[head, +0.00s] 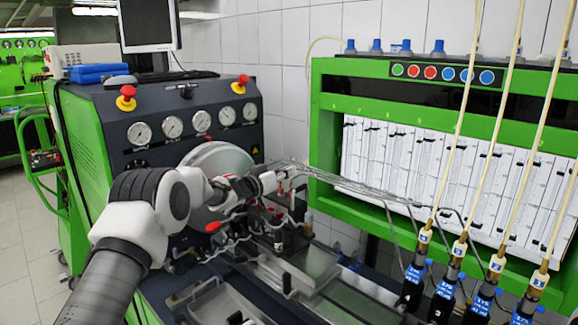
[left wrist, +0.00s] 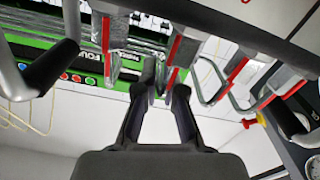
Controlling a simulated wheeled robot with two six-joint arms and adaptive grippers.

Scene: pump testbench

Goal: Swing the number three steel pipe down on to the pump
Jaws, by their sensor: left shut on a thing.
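Several thin steel pipes (head: 365,189) run in a bundle from the right-hand injectors back toward the pump (head: 278,217) in the head view. My left gripper (head: 274,180) is at the left end of this bundle, above the pump, and partly hides it. In the left wrist view my left gripper (left wrist: 165,92) is shut on one steel pipe (left wrist: 170,70) with a red stripe. Other pipe ends hang on both sides of it, with clear gaps. I cannot read which number the held pipe bears. My right gripper is not in view.
The green measuring rack (head: 318,110) stands behind on the right. Injectors (head: 415,272) with pale hoses line the right front. A gauge panel (head: 190,118) and a pale disc (head: 226,160) lie behind my left arm. A metal tray (head: 228,305) is at the front.

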